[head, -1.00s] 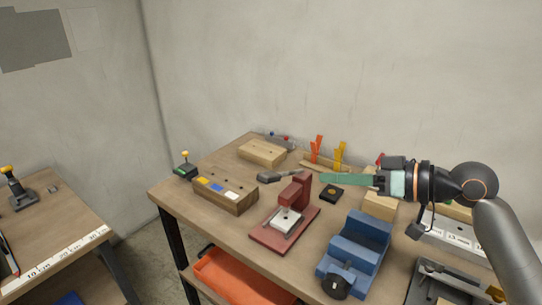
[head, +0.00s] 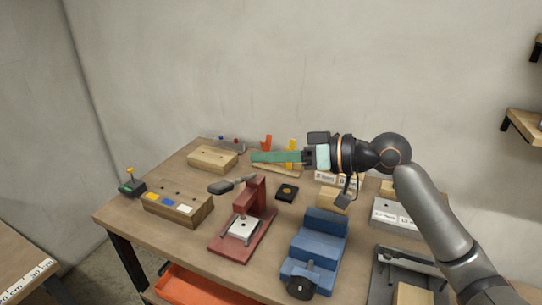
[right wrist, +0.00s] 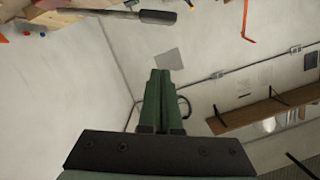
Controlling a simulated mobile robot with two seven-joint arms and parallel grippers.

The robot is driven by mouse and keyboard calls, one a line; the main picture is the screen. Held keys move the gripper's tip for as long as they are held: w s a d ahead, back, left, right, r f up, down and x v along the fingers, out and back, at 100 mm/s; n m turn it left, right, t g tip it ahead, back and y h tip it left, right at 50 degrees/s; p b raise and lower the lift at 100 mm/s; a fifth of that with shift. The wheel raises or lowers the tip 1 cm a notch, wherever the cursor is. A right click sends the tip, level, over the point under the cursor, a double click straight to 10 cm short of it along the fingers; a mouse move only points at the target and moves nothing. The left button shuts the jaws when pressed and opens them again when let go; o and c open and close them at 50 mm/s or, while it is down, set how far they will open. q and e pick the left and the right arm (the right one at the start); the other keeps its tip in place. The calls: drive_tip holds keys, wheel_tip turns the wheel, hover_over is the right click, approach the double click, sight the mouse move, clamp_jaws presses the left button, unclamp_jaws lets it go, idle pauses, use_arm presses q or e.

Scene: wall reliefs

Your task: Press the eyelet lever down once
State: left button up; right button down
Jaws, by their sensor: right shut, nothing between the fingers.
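The eyelet press is a red stand (head: 254,205) on a red base on the workbench, with a pale plate (head: 242,229) on the base. Its lever (head: 222,187) has a thick dark grip and sticks out to the left from the top of the stand, clear of the base. My right gripper (head: 254,157) has long green fingers, shut and empty. Its tips point left and show above the lever in the head view, apart from it. In the right wrist view the fingers (right wrist: 160,75) are together, and a dark bar with a thick grip (right wrist: 158,17), likely the lever, shows at the top.
A wooden block with coloured keys (head: 178,205) stands left of the press. A blue vise-like fixture (head: 319,238) stands to its right. A small black square piece (head: 287,193) lies behind it. Behind are a plain wooden block (head: 212,159) and orange and yellow clamps (head: 291,150).

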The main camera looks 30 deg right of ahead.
drive_tip(key=p, duration=0.2)
hover_over(225, 190)
drive_tip(key=w+d, duration=0.1)
drive_tip(key=d, duration=0.2)
drive_tip(key=f, duration=0.2)
use_arm(q)
drive_tip(key=shift+w+r+b, duration=0.1)
drive_tip(key=shift+r+b, duration=0.2)
drive_tip(key=shift+r, duration=0.6)
use_arm(e)
drive_tip(key=shift+s+a+f, duration=0.15)
drive_tip(key=shift+a+f, duration=0.1)
drive_tip(key=shift+f, duration=0.3)
drive_tip(key=shift+s+a+f, duration=0.2)
drive_tip(key=shift+f, duration=0.3)
drive_tip(key=shift+s+a+f, duration=0.15)
drive_tip(key=shift+a+f, duration=0.1)
drive_tip(key=shift+f, duration=0.3)
